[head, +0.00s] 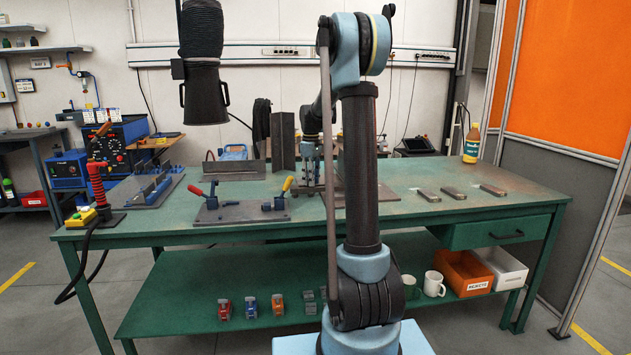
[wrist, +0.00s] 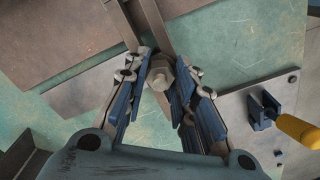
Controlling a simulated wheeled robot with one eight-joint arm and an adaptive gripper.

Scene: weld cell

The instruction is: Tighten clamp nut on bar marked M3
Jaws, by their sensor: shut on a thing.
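My gripper (wrist: 161,78) has its blue-padded fingers closed on a hexagonal grey-brown clamp nut (wrist: 160,72), which sits between the fingertips in the wrist view. A flat metal bar (wrist: 166,37) runs past the nut and on toward the top of the picture. No M3 mark is legible. In the head view my gripper (head: 312,153) points down at the back middle of the green bench (head: 400,222), beside dark upright plates (head: 283,141). My arm partly hides that spot, and the nut does not show clearly there.
A fixture plate (head: 240,213) with red- and yellow-handled toggle clamps lies left of my arm; its yellow handle (wrist: 298,130) shows close to the right finger in the wrist view. Several small metal blocks (head: 428,195) and a bottle (head: 472,144) stand on the right side. The front right is clear.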

